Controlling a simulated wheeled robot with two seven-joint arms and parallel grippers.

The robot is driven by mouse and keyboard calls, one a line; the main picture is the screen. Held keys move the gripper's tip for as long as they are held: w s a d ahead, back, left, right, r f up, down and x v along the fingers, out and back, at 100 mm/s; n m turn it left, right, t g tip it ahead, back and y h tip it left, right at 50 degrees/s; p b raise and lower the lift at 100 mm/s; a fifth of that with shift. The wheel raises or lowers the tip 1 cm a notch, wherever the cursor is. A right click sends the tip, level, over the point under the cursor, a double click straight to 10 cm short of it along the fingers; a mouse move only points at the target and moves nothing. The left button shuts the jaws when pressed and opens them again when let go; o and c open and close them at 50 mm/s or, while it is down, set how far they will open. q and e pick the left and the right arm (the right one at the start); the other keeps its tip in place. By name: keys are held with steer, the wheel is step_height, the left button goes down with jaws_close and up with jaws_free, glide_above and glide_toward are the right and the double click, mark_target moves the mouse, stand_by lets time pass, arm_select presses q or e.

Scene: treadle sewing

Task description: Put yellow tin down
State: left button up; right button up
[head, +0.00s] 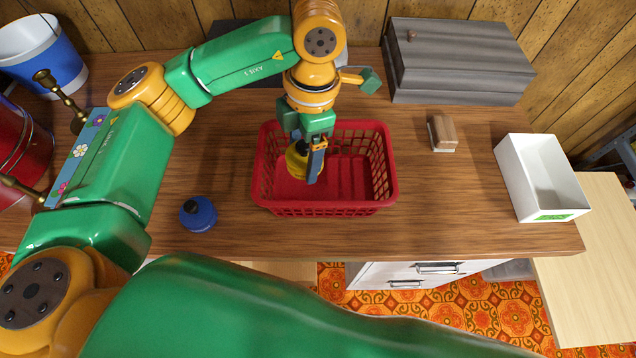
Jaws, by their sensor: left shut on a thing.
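The yellow tin (296,162) is in the head view, inside the outline of the red basket (325,208), toward its left side. My left gripper (312,165) points down over the basket and is shut on the yellow tin. The gripper's fingers hide part of the tin. I cannot tell whether the tin touches the basket floor. The rest of the basket floor looks empty. My right gripper is not in view.
A blue tin (198,214) stands left of the basket. A wooden block (442,133), a white open box (543,178) and a grey case (458,62) are to the right. Blue (62,65) and red buckets (22,150) stand at the left.

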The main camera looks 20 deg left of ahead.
mark_target(303, 187)
arm_select(q)
step_height(303, 187, down, 7)
steer(key=shift+a+f+p, duration=0.1)
steer(key=shift+p, duration=0.2)
steer(key=shift+f, duration=0.25)
steer(key=shift+f, duration=0.1)
steer(key=o, duration=1.3)
steer(key=shift+r, duration=0.5)
steer(key=r, duration=0.7)
steer(key=d+r, duration=0.1)
steer(key=r, duration=0.3)
steer(key=shift+w+d+r, duration=0.1)
steer(key=shift+w+r, duration=0.05)
steer(key=shift+w, duration=0.25)
